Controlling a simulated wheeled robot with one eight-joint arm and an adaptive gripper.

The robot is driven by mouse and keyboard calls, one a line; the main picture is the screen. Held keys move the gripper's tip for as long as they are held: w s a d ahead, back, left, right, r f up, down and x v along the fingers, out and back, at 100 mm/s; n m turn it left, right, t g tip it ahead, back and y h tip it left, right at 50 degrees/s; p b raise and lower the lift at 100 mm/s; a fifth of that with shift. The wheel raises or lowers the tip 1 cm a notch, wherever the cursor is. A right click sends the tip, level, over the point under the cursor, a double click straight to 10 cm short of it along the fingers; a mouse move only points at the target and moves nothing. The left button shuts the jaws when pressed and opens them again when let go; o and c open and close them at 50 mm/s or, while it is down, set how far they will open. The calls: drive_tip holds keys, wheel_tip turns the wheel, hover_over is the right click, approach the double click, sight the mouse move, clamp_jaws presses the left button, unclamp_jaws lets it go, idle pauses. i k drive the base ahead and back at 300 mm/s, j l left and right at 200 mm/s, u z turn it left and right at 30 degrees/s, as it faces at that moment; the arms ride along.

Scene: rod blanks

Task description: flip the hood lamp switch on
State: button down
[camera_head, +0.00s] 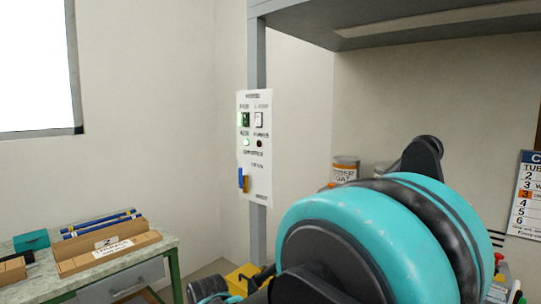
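A white switch panel (256,180) is fixed to the grey post at the middle of the view. It has two rocker switches near its top. The left rocker (245,119) is dark green, with a lit green indicator (246,142) below it. The right rocker (259,119) is white, under a label that seems to read LAMP, and the indicator (259,143) below it is dark. Nothing touches the panel. My teal and black arm fills the lower right. I cannot make out my gripper's fingers anywhere in this view.
A grey hood (400,28) spans the upper right, carried by the post (257,60). A bench (128,262) with a cardboard rod rack (108,250) stands at lower left. Space before the panel is clear.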

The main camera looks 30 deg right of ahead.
sight(259, 116)
drive_tip(key=z, duration=0.85)
